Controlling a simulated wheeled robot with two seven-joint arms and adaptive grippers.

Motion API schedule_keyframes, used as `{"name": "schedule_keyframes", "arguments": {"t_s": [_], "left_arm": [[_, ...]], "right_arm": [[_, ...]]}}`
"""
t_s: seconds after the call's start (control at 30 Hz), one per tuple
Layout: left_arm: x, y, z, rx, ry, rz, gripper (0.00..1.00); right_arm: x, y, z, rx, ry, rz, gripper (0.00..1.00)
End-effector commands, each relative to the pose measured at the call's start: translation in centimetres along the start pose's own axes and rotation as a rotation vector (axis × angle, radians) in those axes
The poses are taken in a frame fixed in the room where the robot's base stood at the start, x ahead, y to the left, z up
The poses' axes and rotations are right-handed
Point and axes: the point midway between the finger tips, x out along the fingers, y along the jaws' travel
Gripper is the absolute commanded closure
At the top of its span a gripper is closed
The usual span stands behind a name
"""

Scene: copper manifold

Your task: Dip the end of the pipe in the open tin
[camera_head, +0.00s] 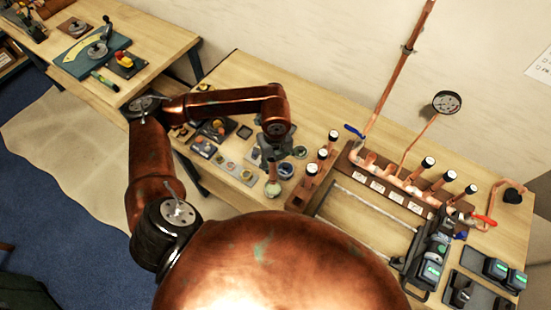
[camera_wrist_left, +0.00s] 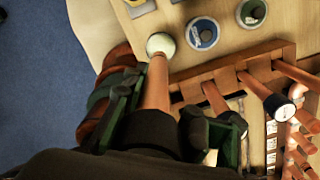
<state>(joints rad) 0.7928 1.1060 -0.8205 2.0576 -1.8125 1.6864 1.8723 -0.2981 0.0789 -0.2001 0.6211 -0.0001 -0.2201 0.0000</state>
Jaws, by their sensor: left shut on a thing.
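My left gripper (camera_wrist_left: 165,115) is shut on a copper pipe (camera_wrist_left: 156,80), which also shows in the head view (camera_head: 272,172) below the gripper (camera_head: 275,148). The pipe's far end meets a pale, cream-green round thing (camera_wrist_left: 160,44), seen in the head view (camera_head: 272,189) near the bench's front edge. It may be the open tin's contents; I cannot tell whether the pipe end is in it or just above. Beside it stand a blue-labelled tin (camera_wrist_left: 203,33) and another round tin (camera_wrist_left: 252,12). My right gripper is not in view.
A wooden rack with upright capped copper pipes (camera_head: 322,153) stands close right of the gripper. Beyond it is the copper manifold (camera_head: 400,185) with valves and a gauge (camera_head: 447,102). Small parts (camera_head: 228,167) lie left on the bench. Green-lit devices (camera_head: 505,272) sit at the right.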

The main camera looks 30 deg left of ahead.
Motion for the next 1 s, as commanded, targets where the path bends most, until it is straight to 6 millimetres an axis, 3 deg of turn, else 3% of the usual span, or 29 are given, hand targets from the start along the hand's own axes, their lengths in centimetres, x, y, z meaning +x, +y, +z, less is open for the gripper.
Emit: {"name": "schedule_keyframes", "arguments": {"t_s": [0.27, 0.73, 1.0], "left_arm": [[0.7, 0.2, 0.0, -0.053, 0.000, 0.001, 0.98], [5.1, -0.1, -0.1, -0.047, 0.001, 0.001, 0.98], [6.0, -0.1, -0.1, -0.047, 0.001, 0.000, 0.98]], "right_arm": [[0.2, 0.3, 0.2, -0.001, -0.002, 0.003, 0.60], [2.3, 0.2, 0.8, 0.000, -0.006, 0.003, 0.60], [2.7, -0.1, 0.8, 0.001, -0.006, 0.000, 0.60]]}}
